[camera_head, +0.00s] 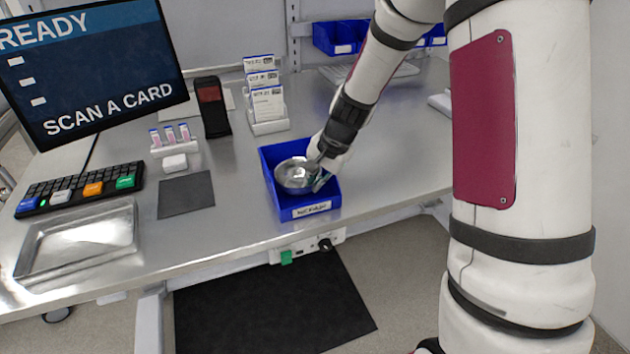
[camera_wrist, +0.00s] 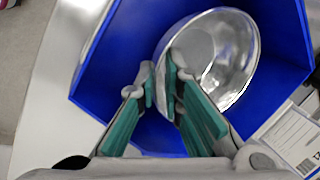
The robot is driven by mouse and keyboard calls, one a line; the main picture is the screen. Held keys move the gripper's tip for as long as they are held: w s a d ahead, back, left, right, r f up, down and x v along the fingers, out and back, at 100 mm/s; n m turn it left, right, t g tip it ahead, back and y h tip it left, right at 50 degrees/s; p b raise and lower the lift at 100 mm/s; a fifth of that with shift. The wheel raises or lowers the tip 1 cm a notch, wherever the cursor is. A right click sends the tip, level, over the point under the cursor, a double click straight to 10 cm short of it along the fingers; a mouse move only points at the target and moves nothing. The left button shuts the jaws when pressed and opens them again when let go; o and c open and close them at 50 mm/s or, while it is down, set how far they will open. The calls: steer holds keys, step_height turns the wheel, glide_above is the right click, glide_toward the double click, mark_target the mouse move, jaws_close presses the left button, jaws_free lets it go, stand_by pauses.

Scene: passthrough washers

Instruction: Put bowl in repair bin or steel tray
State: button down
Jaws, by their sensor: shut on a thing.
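A shiny metal bowl (camera_head: 296,176) is at the blue bin (camera_head: 272,157), inside its outline in the head view. The bin has a white label on its front; its text is too small to read surely. My gripper (camera_head: 322,178) reaches down over the bin's right side. In the wrist view my gripper (camera_wrist: 164,88) is shut on the rim of the bowl (camera_wrist: 232,52), with blue bin walls (camera_wrist: 100,75) around. I cannot tell whether the bowl touches the bin floor. A steel tray (camera_head: 80,240) lies empty at the front left of the table.
A keyboard (camera_head: 85,188), a dark mat (camera_head: 186,195) and a screen (camera_head: 90,65) are on the left. A black-and-red device (camera_head: 212,107) and a card rack (camera_head: 267,103) stand behind the bin. Table to the right of the bin is clear.

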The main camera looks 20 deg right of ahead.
steer(key=c, duration=1.7)
jaws_free()
steer(key=shift+f, duration=0.1)
steer(key=v, duration=1.2)
steer(key=s+a+r+n, duration=0.4)
steer(key=s+r+n, duration=0.1)
steer(key=s+r, duration=0.5)
steer(key=s+n+t+h, duration=0.1)
steer(key=s+n, duration=0.5)
steer(key=s, duration=1)
steer(key=shift+a+r+h, duration=0.2)
steer(key=shift+a+h, duration=0.15)
steer(key=shift+h, duration=0.35)
